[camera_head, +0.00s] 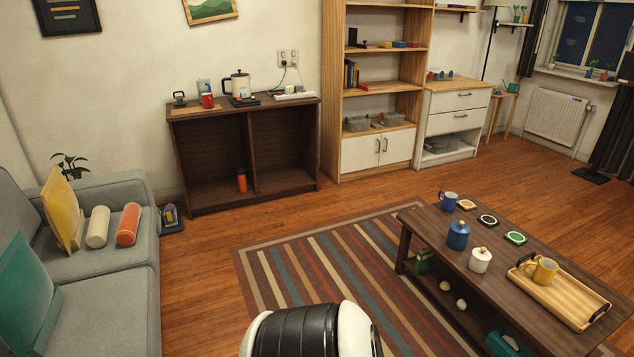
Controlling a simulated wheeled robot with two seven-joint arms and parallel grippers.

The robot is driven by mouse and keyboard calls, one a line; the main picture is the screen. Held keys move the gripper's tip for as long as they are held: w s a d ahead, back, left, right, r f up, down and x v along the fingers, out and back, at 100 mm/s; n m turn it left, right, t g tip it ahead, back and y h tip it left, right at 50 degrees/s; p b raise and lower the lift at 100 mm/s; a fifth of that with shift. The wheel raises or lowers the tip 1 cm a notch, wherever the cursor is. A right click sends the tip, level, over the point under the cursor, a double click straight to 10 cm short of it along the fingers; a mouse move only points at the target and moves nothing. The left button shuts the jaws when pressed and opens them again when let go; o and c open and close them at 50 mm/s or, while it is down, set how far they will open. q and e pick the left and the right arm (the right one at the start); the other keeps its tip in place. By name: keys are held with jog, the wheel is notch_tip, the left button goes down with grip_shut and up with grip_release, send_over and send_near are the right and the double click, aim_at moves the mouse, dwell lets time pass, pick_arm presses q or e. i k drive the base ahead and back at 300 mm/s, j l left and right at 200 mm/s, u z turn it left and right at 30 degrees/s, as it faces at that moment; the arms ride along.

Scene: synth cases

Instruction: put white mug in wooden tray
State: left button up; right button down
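The wooden tray (565,304) lies on the right end of the dark coffee table, with black handles. A yellow mug (542,270) stands in it near its back edge. I cannot make out a white mug for certain. A white lidded jar (480,261) stands on the coffee table left of the tray. A small white item (290,90) on the dark sideboard is too small to identify. Neither gripper shows; only a black and white part of my own body is at the bottom edge.
The coffee table (527,317) also bears a blue lidded jar (458,235), a blue mug (447,201) and several coasters. A dark sideboard (283,182) stands by the wall with a kettle and red mug. A grey sofa (105,268) is left. The striped rug (300,257) is clear.

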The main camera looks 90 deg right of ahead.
aim_at(577, 308)
jog(key=k+l+z, duration=0.1)
jog(key=z, duration=0.3)
jog(key=k+l+z, duration=0.15)
jog(key=z, duration=0.25)
jog(key=l+z, duration=0.15)
jog(key=z, duration=0.25)
jog(key=k+l+z, duration=0.15)
jog(key=z, duration=0.25)
jog(key=l+z, duration=0.25)
jog(key=z, duration=0.15)
jog(key=l+z, duration=0.2)
jog(key=l, duration=0.25)
jog(key=l+z, duration=0.2)
jog(key=l, duration=0.25)
jog(key=l+z, duration=0.2)
jog(key=l, duration=0.2)
jog(key=i+l+z, duration=0.2)
jog(key=l, duration=0.25)
jog(key=l+z, duration=0.2)
jog(key=l, duration=0.2)
jog(key=i+l+z, duration=0.2)
jog(key=l, duration=0.2)
jog(key=i+l, duration=0.15)
jog(key=l, duration=0.25)
jog(key=i+l, duration=0.15)
jog(key=l, duration=0.2)
jog(key=i+l, duration=0.15)
jog(key=l, duration=0.25)
jog(key=i+l, duration=0.15)
jog(key=l, duration=0.25)
